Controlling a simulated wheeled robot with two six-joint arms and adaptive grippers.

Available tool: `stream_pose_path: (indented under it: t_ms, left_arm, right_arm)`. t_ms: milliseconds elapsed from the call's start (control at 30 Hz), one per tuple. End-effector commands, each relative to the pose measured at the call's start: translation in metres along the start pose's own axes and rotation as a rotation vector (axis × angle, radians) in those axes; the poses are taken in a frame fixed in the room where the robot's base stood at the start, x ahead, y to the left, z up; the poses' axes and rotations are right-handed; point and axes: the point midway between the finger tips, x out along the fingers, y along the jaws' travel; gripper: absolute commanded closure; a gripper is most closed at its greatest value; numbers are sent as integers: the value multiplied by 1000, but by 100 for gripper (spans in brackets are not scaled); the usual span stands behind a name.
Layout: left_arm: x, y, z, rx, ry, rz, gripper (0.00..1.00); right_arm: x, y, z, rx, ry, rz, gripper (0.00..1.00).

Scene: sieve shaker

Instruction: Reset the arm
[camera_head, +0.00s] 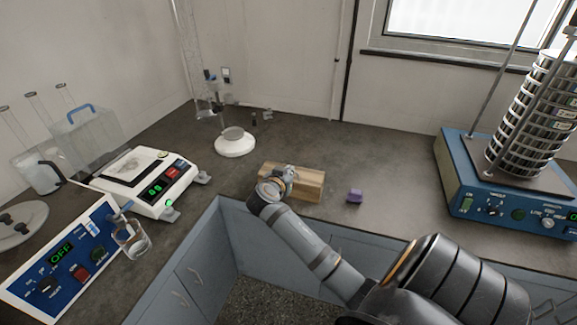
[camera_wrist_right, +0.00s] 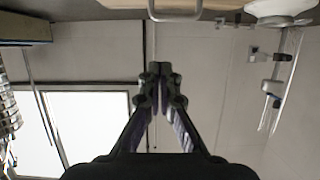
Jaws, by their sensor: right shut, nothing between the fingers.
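My right arm reaches in from the lower right in the head view. Its gripper (camera_head: 288,172) is small there and is over or in front of a wooden block (camera_head: 311,186) on the counter. In the right wrist view the two fingers of the right gripper (camera_wrist_right: 160,70) meet at their tips with nothing between them. That view looks toward the wall and window and appears upside down. My left gripper is in neither view.
A small purple block (camera_head: 355,196) lies right of the wooden block. The sieve shaker (camera_head: 465,190) with its sieve stack (camera_head: 530,115) stands at right. A balance (camera_head: 150,187), a glass beaker (camera_head: 133,240) and a blue control box (camera_head: 65,265) are at left.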

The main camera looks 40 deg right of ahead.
Motion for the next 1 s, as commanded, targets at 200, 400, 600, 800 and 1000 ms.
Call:
stream_pose_path:
  t_ms: [200, 400, 600, 800, 1000]
  left_arm:
    - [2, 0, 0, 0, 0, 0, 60]
    - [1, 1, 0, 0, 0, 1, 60]
    - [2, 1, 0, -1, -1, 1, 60]
    - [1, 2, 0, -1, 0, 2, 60]
    - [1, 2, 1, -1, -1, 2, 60]
  right_arm:
    - [-7, 0, 0, -1, 1, 1, 100]
    - [-7, 0, 0, -1, 1, 1, 100]
    - [-24, 9, 38, -110, -110, -38, 100]
    - [-92, 35, 131, -438, -412, -226, 100]
    - [-154, 57, 180, -665, -593, -424, 100]
